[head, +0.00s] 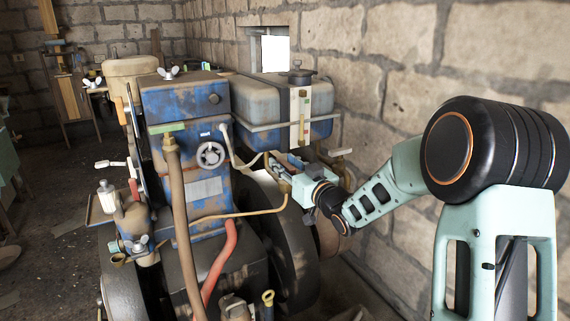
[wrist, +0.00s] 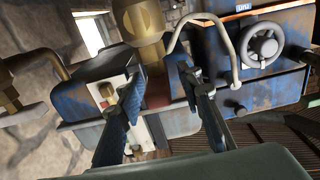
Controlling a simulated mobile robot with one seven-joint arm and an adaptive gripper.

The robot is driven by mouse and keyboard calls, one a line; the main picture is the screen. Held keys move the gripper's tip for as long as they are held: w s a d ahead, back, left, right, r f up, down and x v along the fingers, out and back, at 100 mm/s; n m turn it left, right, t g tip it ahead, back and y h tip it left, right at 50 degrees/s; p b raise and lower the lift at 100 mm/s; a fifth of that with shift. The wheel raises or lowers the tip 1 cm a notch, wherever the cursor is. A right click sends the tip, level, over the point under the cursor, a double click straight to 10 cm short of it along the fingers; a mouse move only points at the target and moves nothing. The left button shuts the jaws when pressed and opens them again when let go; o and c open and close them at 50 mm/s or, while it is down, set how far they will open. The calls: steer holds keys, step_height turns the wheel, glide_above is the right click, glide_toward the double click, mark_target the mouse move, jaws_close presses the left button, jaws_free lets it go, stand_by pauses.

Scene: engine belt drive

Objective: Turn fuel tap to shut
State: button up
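The blue fuel tank (head: 262,128) with a pale top stands behind the engine block; its blue side also shows in the wrist view (wrist: 178,122). My gripper (head: 284,162) is just below the tank's front, among pipes and brass fittings. In the wrist view my gripper (wrist: 158,76) has its two dark fingers apart, with a gap between them. A brass fitting (wrist: 143,22) stands beyond the fingertips, apparently not gripped. I cannot tell whether it is the fuel tap; the tap and its lever position are not clear in the head view.
The blue engine block (head: 188,150) with a handwheel (head: 211,155) stands left of my gripper. A pale pipe (wrist: 232,50) curves close to the right finger. A brass part (head: 340,152) sticks out right of my gripper. The stone wall (head: 400,85) is behind.

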jaws_close()
